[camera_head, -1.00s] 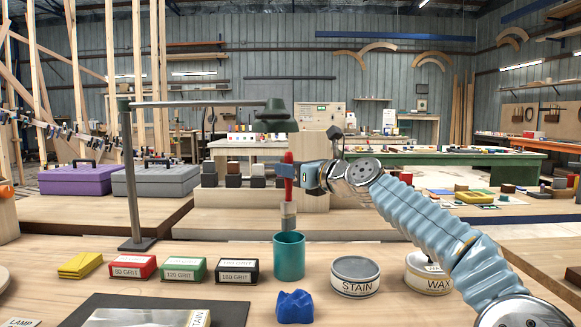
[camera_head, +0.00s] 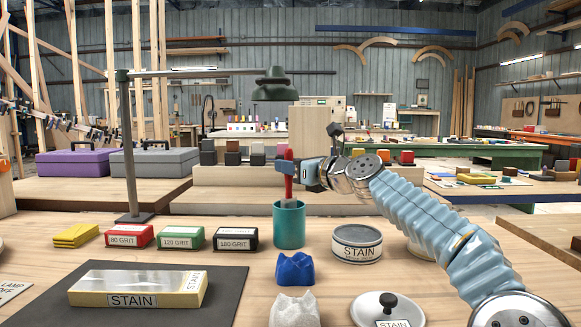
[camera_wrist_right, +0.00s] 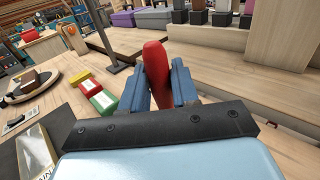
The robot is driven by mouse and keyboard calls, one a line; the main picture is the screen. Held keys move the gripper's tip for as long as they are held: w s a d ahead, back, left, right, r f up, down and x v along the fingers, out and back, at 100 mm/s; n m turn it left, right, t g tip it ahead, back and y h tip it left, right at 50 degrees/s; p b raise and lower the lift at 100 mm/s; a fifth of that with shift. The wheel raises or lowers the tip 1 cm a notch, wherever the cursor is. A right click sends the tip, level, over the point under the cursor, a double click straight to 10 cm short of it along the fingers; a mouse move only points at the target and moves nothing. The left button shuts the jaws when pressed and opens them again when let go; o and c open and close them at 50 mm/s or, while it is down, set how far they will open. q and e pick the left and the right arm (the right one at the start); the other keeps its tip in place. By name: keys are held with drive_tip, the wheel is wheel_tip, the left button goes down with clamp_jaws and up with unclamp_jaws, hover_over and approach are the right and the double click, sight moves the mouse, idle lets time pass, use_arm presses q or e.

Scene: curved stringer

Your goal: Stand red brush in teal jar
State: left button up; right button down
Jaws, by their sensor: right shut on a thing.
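The teal jar (camera_head: 289,226) stands upright on the workbench. The red brush (camera_head: 288,180) is upright, with its lower part hidden inside the jar and its red handle above the rim. My right gripper (camera_head: 289,170) is above the jar and shut on the red handle. In the right wrist view, the red handle (camera_wrist_right: 156,75) sits between the two blue fingers of my right gripper (camera_wrist_right: 160,88). The jar is hidden in that view. My left gripper is not in view.
A stain can (camera_head: 357,246) stands right of the jar, a blue crumpled cloth (camera_head: 295,269) in front. Grit boxes (camera_head: 237,239) stand to its left. A lamp (camera_head: 133,150) reaches over from the left. A stain-labelled block (camera_head: 138,288) lies on a dark mat.

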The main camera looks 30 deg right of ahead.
idle(0.3)
drive_tip(key=c, duration=0.8)
unclamp_jaws()
drive_tip(key=shift+b+v, duration=5.8)
drive_tip(key=shift+v, duration=1.1)
